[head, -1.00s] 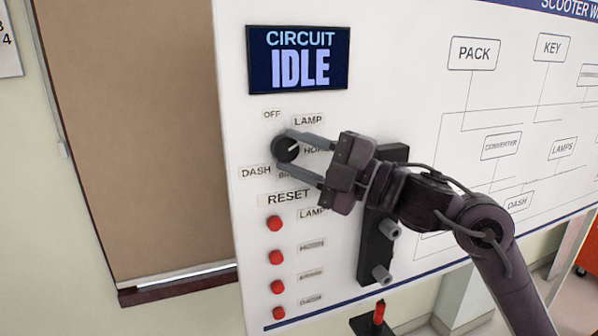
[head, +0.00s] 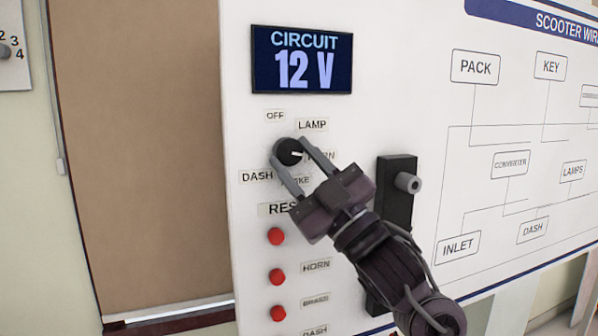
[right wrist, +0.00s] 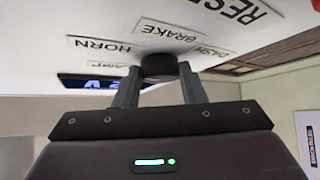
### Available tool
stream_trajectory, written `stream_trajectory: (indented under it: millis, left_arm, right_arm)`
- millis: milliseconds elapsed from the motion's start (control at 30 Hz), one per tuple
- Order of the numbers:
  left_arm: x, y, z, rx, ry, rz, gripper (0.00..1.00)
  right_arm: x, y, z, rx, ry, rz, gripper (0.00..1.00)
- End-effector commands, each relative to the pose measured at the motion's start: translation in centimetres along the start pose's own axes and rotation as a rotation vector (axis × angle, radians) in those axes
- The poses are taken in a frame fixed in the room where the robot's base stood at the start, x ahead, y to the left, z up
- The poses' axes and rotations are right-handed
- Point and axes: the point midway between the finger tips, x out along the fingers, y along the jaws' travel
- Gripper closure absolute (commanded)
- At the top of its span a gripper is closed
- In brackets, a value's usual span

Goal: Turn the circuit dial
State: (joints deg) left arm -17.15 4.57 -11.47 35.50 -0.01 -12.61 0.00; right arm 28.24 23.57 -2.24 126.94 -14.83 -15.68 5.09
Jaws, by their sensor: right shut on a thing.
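The black round circuit dial (head: 290,151) is on the white panel, with a white pointer mark facing right toward the HORN label (head: 320,156), which is partly covered. Labels OFF, LAMP, DASH and a partly hidden BRAKE ring it. My right gripper (head: 289,153) is shut on the dial, one finger on either side of it. In the right wrist view the dial (right wrist: 158,66) sits between both fingertips. The display (head: 302,60) above reads CIRCUIT 12 V. My left gripper is not in view.
Red buttons (head: 277,276) run down the panel below the RESET label, which my gripper partly covers. A wiring diagram fills the right. A brown board (head: 140,150) is at left.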

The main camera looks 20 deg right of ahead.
Motion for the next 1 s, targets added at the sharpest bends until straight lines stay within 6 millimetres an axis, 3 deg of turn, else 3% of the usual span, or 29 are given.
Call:
stream_trajectory:
  millis: [567, 600, 733, 1000]
  left_arm:
    - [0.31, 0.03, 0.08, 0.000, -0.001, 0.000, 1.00]
    - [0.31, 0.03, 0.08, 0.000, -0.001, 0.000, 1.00]
    - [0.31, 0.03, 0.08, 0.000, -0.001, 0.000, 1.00]
    - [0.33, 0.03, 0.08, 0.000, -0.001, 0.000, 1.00]
  right_arm:
    - [0.00, -0.22, 0.06, 0.021, -0.002, 0.018, 0.86]
    - [0.00, -0.22, 0.06, 0.021, -0.002, 0.018, 0.59]
    - [0.00, -0.17, 0.05, 0.021, -0.002, 0.019, 0.42]
    - [-0.04, -0.11, 0.04, 0.020, -0.001, 0.020, 0.41]
